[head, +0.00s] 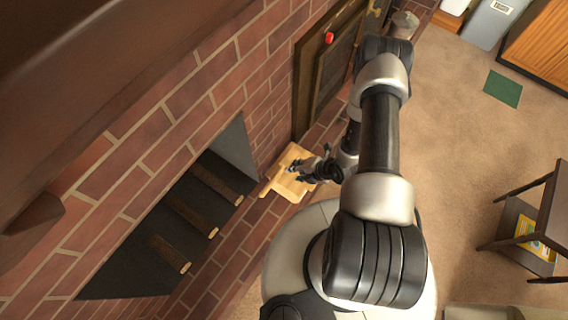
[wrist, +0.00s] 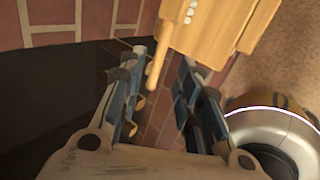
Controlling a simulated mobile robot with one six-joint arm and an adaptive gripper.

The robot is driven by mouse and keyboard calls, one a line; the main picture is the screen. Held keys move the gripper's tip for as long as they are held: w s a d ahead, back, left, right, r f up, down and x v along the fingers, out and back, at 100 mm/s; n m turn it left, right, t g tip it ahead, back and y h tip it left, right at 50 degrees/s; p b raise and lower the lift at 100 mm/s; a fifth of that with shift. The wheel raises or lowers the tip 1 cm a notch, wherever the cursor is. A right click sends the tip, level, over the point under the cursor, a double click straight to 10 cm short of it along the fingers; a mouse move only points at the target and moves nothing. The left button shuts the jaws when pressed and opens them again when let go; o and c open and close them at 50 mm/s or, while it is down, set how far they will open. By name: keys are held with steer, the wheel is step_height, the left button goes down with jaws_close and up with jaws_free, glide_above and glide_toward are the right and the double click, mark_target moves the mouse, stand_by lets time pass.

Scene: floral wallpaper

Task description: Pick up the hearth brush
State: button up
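A light wooden piece (head: 297,158) lies on the brick hearth beside the firebox opening. In the wrist view it is a broad wooden block (wrist: 222,28) with a thin round-ended rod (wrist: 155,68) like a handle; I cannot tell for sure that this is the hearth brush, and no bristles show. My gripper (head: 296,171) is over this piece in the head view. In the wrist view my gripper (wrist: 170,58) is open, and the rod shows between its two fingers. I cannot tell whether either finger touches the rod.
The brick fireplace wall (head: 170,107) rises close on the left, with several logs (head: 190,215) in the dark firebox. A dark framed panel (head: 327,75) leans beyond the hearth. A small brown table (head: 540,205) stands at the right. Carpet between is mostly clear.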

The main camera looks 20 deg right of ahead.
steer(key=b, duration=0.4)
glide_toward(280, 172)
steer(key=shift+m, duration=0.3)
steer(key=x, duration=0.5)
steer(key=shift+s+a+f, duration=0.2)
steer(key=shift+s+f, duration=0.1)
steer(key=shift+s, duration=0.05)
steer(key=shift+w+b+x, duration=0.15)
steer(key=shift+b+x, duration=0.35)
steer(key=shift+x, duration=1.05)
steer(key=shift+w+b+x, duration=0.2)
steer(key=shift+b+x, duration=0.3)
steer(key=shift+x, duration=1)
steer(key=shift+d+r, duration=0.15)
steer(key=shift+d, duration=0.05)
steer(key=shift+c, duration=0.6)
jaws_close()
